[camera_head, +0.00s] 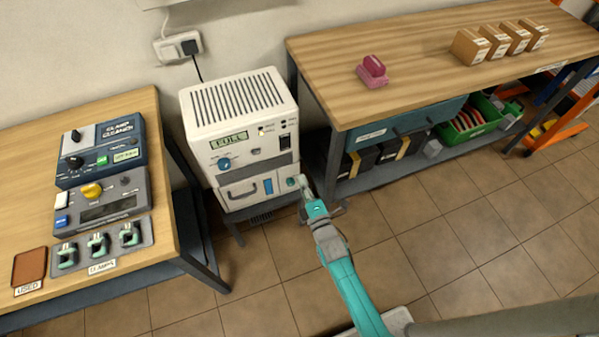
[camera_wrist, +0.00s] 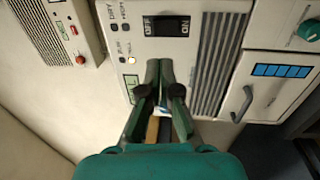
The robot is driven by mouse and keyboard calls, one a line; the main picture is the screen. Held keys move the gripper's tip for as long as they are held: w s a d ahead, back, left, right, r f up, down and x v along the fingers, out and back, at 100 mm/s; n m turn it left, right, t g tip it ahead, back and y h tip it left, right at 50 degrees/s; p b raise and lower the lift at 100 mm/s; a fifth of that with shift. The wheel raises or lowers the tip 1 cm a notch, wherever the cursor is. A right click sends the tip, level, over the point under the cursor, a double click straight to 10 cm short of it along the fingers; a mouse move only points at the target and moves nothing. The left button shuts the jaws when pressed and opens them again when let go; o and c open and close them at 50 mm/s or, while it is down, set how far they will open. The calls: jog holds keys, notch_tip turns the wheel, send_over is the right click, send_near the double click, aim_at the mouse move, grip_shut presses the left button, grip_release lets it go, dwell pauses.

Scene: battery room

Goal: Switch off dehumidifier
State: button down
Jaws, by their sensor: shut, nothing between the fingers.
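The dehumidifier is a white box with a slotted top (camera_head: 238,98), standing between the two benches. Its front has a small display (camera_head: 229,141), a blue knob (camera_head: 224,163) and a dark rocker switch (camera_head: 285,142). In the wrist view the rocker switch (camera_wrist: 171,25) shows large, with OFF and ON lettering, beside a vented strip. A small lamp (camera_wrist: 131,60) near it looks lit. My gripper (camera_head: 304,182) is shut and empty in front of the unit's lower right side. In the wrist view its fingertips (camera_wrist: 159,66) overlap the panel just below the switch; I cannot tell whether they touch.
The left bench (camera_head: 165,205) holds control boxes and clamps. The right bench (camera_head: 400,50) holds a pink object (camera_head: 371,71) and several cardboard boxes, with bins beneath. The unit's lower drawer has a handle (camera_head: 243,191). Tiled floor (camera_head: 400,235) in front is clear.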

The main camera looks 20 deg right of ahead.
aim_at(286, 142)
jog(key=w, duration=0.4)
jog(key=w+r, duration=0.1)
jog(key=w, duration=0.7)
jog(key=shift+w+r, duration=0.1)
jog(key=shift+r, duration=0.2)
jog(key=shift+w+r, duration=0.15)
jog(key=shift+w, duration=0.15)
jog(key=shift+s, duration=0.1)
